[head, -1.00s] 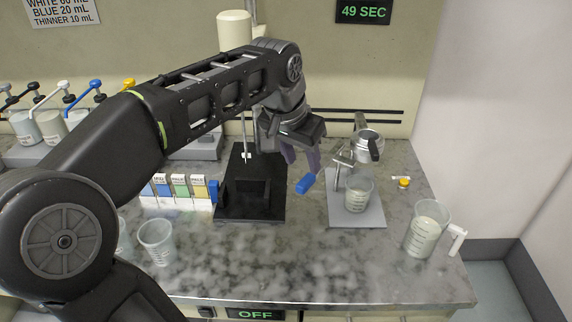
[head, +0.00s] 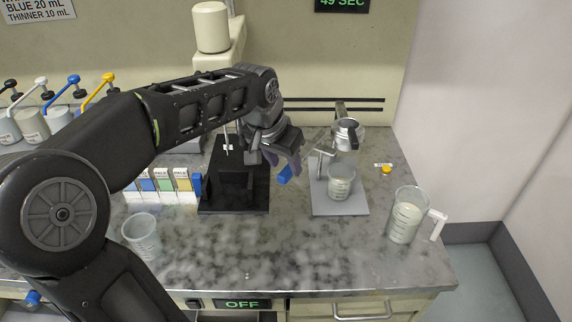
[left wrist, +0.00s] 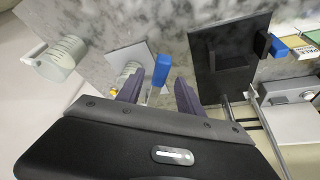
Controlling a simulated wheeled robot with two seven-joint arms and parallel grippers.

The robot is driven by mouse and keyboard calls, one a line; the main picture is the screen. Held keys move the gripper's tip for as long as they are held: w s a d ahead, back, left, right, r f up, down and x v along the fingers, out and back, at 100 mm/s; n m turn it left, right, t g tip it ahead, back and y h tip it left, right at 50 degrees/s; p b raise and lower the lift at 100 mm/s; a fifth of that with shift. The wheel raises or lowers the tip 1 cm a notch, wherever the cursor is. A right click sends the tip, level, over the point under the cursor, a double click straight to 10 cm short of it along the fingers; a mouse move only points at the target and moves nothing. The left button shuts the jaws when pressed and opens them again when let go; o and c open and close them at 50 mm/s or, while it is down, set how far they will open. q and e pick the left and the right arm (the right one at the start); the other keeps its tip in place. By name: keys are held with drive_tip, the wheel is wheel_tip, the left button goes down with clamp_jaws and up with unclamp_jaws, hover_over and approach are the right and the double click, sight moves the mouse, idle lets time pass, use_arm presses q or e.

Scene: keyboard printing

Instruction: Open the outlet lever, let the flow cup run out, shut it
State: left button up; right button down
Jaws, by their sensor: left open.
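The metal flow cup (head: 348,134) is held on a stand above a light grey base plate (head: 325,203). A clear beaker (head: 341,186) with some pale liquid stands on this plate, below the cup. A blue block (head: 285,174), seemingly the outlet lever's grip, lies left of the cup; its link to the cup is unclear. My left gripper (head: 281,163) is open at the blue block. In the left wrist view the blue block (left wrist: 161,70) shows between and just beyond the open fingertips (left wrist: 158,88). I cannot tell whether they touch. My right gripper is out of view.
A black stand (head: 232,180) is close left of my gripper. A pitcher of pale liquid (head: 405,219) stands at the right, with a small yellow item (head: 386,169) behind it. An empty-looking beaker (head: 142,236) stands front left. The front middle of the bench is clear.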

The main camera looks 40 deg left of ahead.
use_arm(q)
drive_tip(key=shift+x, duration=1.25)
clamp_jaws()
idle(0.5)
